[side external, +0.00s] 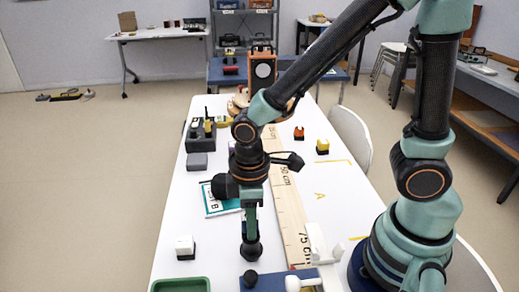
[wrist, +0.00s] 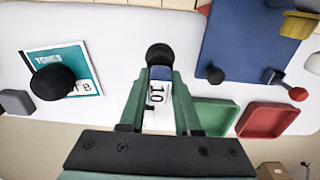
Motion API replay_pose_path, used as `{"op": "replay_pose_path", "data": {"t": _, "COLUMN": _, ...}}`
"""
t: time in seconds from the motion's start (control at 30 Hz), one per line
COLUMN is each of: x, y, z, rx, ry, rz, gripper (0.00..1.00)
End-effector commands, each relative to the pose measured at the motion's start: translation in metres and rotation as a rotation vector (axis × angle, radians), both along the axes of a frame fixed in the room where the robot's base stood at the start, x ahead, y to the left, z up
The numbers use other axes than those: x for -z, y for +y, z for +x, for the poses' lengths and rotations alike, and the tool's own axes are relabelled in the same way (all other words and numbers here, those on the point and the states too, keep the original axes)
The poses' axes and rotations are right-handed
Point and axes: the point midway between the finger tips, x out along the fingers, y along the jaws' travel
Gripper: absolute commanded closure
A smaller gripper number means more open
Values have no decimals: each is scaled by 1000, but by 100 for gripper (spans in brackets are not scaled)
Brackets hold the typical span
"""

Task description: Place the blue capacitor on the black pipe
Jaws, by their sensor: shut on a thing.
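My gripper (wrist: 159,74) points down over the near part of the white table, also in the side view (side external: 250,240). Its green fingers are shut on a small dark blue piece (wrist: 160,73), which I take for the blue capacitor; it is mostly hidden between the fingertips. A round black end (wrist: 159,54) shows just past the tips. A dark rounded form (wrist: 52,84) overlaps the teal booklet (wrist: 84,61) in the wrist view. I cannot tell whether it is the black pipe.
A white block marked 10 (wrist: 157,95) shows between the fingers. A blue board (wrist: 245,40) with a black knob (wrist: 215,75) lies right in the wrist view, near green (wrist: 213,115) and red (wrist: 268,119) trays. A wooden ruler (side external: 286,195) runs along the table (side external: 335,200).

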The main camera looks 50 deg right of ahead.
Motion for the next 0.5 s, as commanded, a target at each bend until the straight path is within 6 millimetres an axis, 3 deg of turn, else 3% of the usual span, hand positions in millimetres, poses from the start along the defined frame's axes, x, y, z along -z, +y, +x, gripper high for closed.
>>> {"op": "replay_pose_path", "data": {"t": 0.17, "x": 3, "y": 0, "z": 0, "rx": 0, "ry": 2, "rz": -1, "gripper": 100}}
{"op": "replay_pose_path", "data": {"t": 0.2, "x": 3, "y": 0, "z": 0, "rx": 0, "ry": 1, "rz": -1, "gripper": 53}}
{"op": "replay_pose_path", "data": {"t": 0.23, "x": 3, "y": 0, "z": 0, "rx": 0, "ry": 1, "rz": -1, "gripper": 41}}
{"op": "replay_pose_path", "data": {"t": 0.5, "x": 2, "y": 0, "z": 0, "rx": 0, "ry": 0, "rz": 0, "gripper": 38}}
